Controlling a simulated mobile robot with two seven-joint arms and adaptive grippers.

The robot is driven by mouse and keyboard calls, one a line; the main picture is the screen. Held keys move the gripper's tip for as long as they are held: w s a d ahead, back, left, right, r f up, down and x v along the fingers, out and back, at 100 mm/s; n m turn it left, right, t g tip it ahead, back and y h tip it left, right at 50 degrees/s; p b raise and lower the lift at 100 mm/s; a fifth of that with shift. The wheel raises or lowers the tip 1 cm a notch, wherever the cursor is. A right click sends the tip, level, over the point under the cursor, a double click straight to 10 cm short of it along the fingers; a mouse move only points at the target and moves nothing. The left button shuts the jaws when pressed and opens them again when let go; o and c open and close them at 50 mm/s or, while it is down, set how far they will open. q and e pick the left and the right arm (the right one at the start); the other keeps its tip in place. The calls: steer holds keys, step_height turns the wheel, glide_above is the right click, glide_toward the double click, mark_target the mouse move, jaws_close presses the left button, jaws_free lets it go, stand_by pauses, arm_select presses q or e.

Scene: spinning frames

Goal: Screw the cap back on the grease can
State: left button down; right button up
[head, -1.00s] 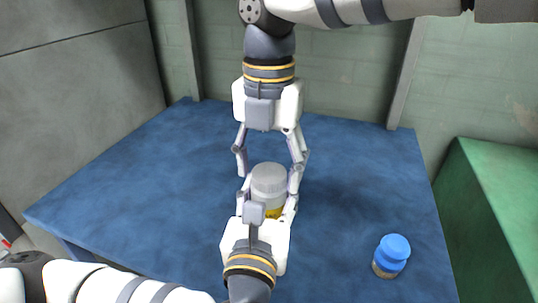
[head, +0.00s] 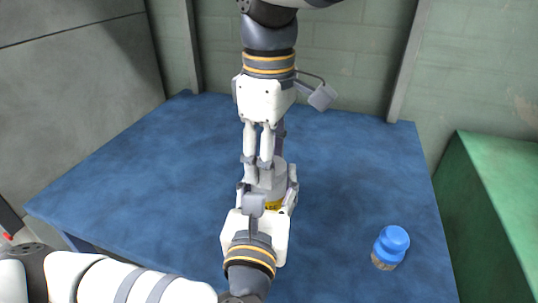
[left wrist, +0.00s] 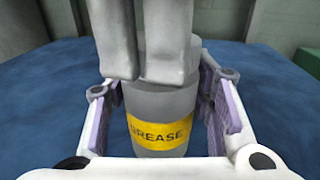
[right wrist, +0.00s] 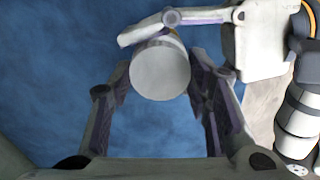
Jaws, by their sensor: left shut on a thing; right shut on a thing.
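The grease can (head: 272,206) is a grey cylinder with a yellow label, standing upright on the blue table; the label reads GREASE in the left wrist view (left wrist: 160,132). My left gripper (head: 267,196) is shut on the can's body from the near side. The grey cap (head: 280,170) is on top of the can; its round flat top shows in the right wrist view (right wrist: 160,70). My right gripper (head: 264,178) reaches down from above and is shut on the cap, with a finger on either side. The fingers hide the seam, so I cannot tell how tightly it sits.
A small jar with a blue lid (head: 393,240) stands at the table's right side. A green box-like surface (head: 490,205) lies beyond the right edge. The blue table (head: 150,180) is bare to the left of the can.

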steer(key=m, duration=0.3)
steer(key=o, duration=1.3)
steer(key=shift+r, duration=2.25)
steer(key=shift+c, duration=0.4)
